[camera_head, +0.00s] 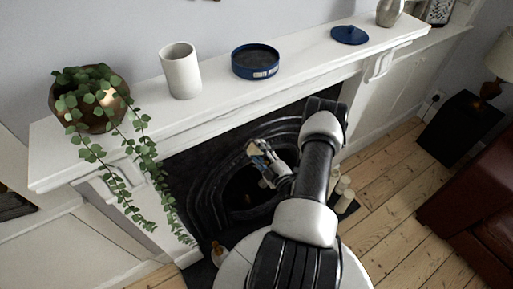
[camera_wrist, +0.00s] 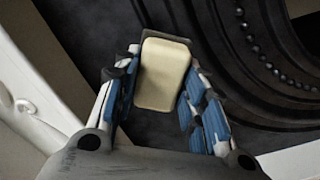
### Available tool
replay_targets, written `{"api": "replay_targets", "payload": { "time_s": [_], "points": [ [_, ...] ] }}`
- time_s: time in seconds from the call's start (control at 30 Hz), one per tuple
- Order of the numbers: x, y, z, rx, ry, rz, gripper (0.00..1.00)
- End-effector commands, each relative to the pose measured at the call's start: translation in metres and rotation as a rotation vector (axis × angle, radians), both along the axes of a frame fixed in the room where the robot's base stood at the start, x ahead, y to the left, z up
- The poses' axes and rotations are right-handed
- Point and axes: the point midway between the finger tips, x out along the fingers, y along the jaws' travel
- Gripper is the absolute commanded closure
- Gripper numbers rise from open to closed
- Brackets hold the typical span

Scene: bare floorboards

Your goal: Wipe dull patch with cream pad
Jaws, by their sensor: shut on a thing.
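The cream pad (camera_wrist: 163,74) is a small rounded block held between the blue-lined fingers of my gripper (camera_wrist: 160,92) in the wrist view. The fingers are shut on its sides. In the head view my gripper (camera_head: 270,163) is in front of the black fireplace (camera_head: 190,180), with the pad (camera_head: 256,148) showing pale at its tip. Dark metal lies behind the pad in the wrist view; I cannot tell whether the pad touches it. I cannot make out a distinct dull patch; the pad and my arm hide part of the fireplace.
The white mantelpiece (camera_head: 215,98) above bears a trailing plant (camera_head: 95,98), a white cup (camera_head: 180,72), an open blue tin (camera_head: 255,64) and a blue lid (camera_head: 350,35). Pale candles (camera_head: 343,188) stand at the hearth's right. Open floorboards (camera_head: 395,190) lie to the right, before a brown sofa (camera_head: 475,215).

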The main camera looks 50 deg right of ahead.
Motion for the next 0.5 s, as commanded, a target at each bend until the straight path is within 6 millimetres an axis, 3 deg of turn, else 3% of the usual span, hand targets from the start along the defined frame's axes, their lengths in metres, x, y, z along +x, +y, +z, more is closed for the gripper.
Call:
{"api": "replay_targets", "payload": {
  "time_s": [0.27,0.5],
  "points": [
    [-0.001,0.000,0.000,0.000,0.001,-0.001,0.84],
    [-0.017,0.004,0.000,0.001,0.000,-0.004,0.84]
  ]
}}
